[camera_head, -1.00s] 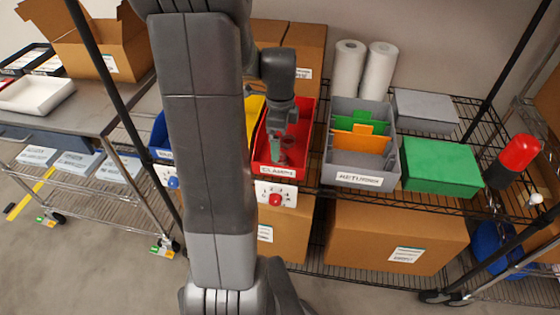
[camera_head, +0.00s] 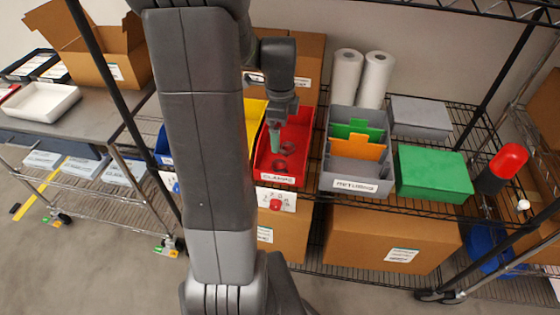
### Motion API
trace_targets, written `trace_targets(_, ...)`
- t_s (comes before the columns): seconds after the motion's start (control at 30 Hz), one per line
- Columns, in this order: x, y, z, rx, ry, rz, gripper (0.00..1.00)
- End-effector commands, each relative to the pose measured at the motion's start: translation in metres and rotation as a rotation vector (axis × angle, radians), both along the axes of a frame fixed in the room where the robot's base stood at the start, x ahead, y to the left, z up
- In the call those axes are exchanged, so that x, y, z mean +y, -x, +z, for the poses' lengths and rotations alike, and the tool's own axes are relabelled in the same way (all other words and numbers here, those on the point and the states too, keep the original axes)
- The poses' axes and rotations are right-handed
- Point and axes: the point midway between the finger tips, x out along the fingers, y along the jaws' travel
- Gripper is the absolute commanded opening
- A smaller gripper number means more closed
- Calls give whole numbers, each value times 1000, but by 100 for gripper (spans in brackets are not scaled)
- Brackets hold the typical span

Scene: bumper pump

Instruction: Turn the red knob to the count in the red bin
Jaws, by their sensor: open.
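The red bin (camera_head: 300,130) stands on the wire shelf with a label that seems to read CLAMPS. At least two dark ring-shaped clamps (camera_head: 281,166) lie on its floor; the back of the bin is partly hidden by my gripper and wrist. The red knob (camera_head: 276,204) sits on a white dial plate (camera_head: 289,198) below the bin's front. The dial marks are too small to read. My gripper (camera_head: 275,147) is open and points down over the left part of the red bin, behind and above the knob. I see nothing held in it.
A yellow bin (camera_head: 254,118) and a blue bin (camera_head: 163,147) stand to the left, partly behind my arm. A grey divided bin (camera_head: 352,175) and a green box (camera_head: 432,174) stand to the right. Cardboard boxes (camera_head: 385,236) sit below. A black shelf post (camera_head: 493,88) rises at right.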

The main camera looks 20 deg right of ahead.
Motion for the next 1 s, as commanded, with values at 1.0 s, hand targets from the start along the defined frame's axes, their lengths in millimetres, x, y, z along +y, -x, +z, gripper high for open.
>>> trace_targets(1.0, 0, 0, 14, 2, -1, 0, 100)
